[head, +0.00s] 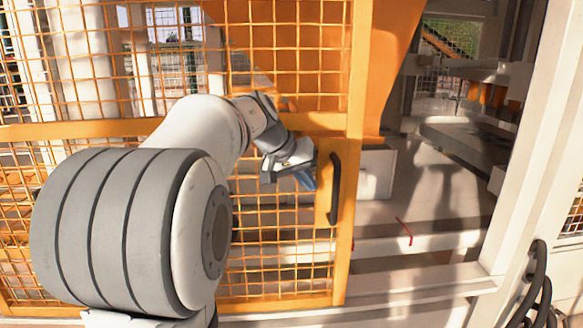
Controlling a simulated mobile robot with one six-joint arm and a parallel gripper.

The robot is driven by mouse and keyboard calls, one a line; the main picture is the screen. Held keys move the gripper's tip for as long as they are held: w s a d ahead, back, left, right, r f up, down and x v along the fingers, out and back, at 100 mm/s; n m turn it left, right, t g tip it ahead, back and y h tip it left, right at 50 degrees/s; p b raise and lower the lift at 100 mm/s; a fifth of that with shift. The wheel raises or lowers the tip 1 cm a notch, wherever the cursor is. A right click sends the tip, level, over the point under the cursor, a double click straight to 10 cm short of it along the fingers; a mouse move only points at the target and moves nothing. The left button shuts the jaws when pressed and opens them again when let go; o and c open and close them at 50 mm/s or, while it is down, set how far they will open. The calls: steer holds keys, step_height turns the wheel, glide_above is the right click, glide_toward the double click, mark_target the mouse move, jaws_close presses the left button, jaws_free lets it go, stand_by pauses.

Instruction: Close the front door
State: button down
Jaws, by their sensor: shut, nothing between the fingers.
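The front door (355,80) is an orange frame filled with orange wire mesh. It covers the left and middle of the head view, and a wide gap shows between its right edge and the white post. A black handle (335,188) stands upright on an orange plate near the door's right edge. My gripper (306,181) is shut and empty, just left of the handle, in front of the mesh. A small gap seems to lie between the fingertips and the handle; whether they touch the plate I cannot tell.
A white post (535,150) bounds the opening on the right, with black cables (538,290) at its lower part. Through the opening I see grey machine parts (470,150) and a floor with a red line. A white sill (420,290) runs along the bottom.

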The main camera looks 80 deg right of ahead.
steer(key=shift+s+d+r, duration=0.1)
steer(key=shift+s+r, duration=0.05)
steer(key=shift+s, duration=1.2)
